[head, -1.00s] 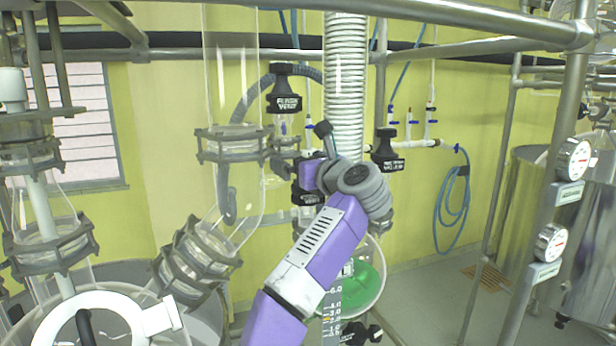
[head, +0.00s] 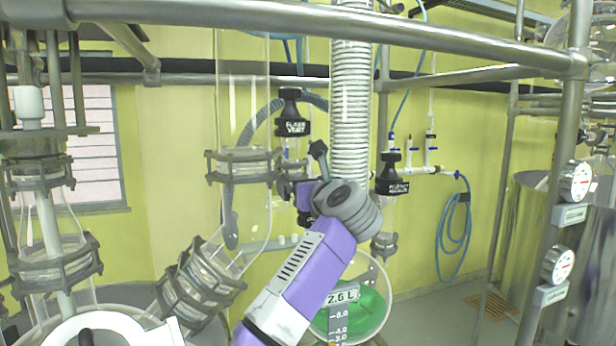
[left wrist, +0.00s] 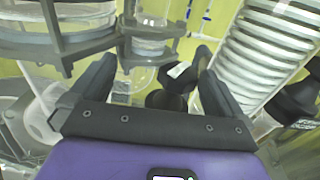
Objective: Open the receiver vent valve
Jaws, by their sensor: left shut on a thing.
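My left arm reaches up from the bottom middle of the head view. Its wrist covers most of its gripper there. In the left wrist view, my left gripper (left wrist: 156,56) has its fingers on either side of a black valve knob (left wrist: 178,74) with a white mark, and it is shut on it. In the head view this knob is mostly hidden behind the wrist. Its label cannot be read, so I cannot confirm it is the receiver vent. A black cap labelled as a flask vent (head: 291,112) stands above left of the gripper. My right gripper is not in view.
A ribbed white hose (head: 352,90) runs down just behind the wrist. Another labelled black valve (head: 390,178) is close on the right. Glass columns with grey clamps (head: 243,166) stand on the left. A round flask with green liquid (head: 372,308) is below. A steel rail (head: 330,22) crosses above.

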